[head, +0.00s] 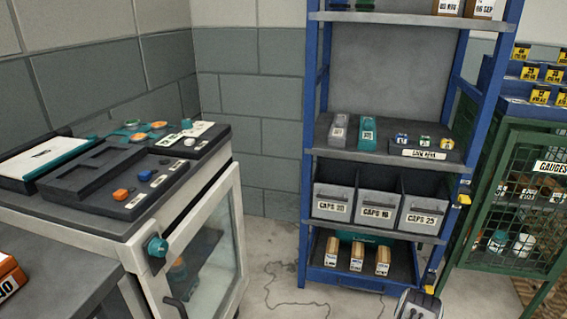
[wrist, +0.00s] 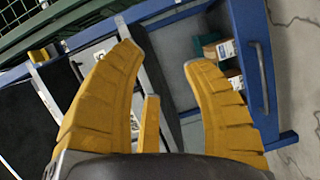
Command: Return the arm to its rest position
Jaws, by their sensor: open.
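My gripper (wrist: 162,55) shows in the wrist view with its two yellow ribbed fingers spread apart. Nothing is held between them. Beyond the fingers is the blue-framed shelf rack (wrist: 258,60), seen tilted, with small labelled boxes (wrist: 220,50) on one level. I cannot tell the exact gap between fingertips and rack. In the head view the rack (head: 310,190) stands right of centre. A grey part at the bottom edge in front of it looks like my arm; the fingers are not clearly seen there.
A bench cabinet (head: 130,230) with trays and small parts on top stands at left. Grey bins (head: 333,203) fill a middle shelf. A green mesh cabinet (head: 515,200) stands at right. Bare floor (head: 275,275) shows between the bench cabinet and rack.

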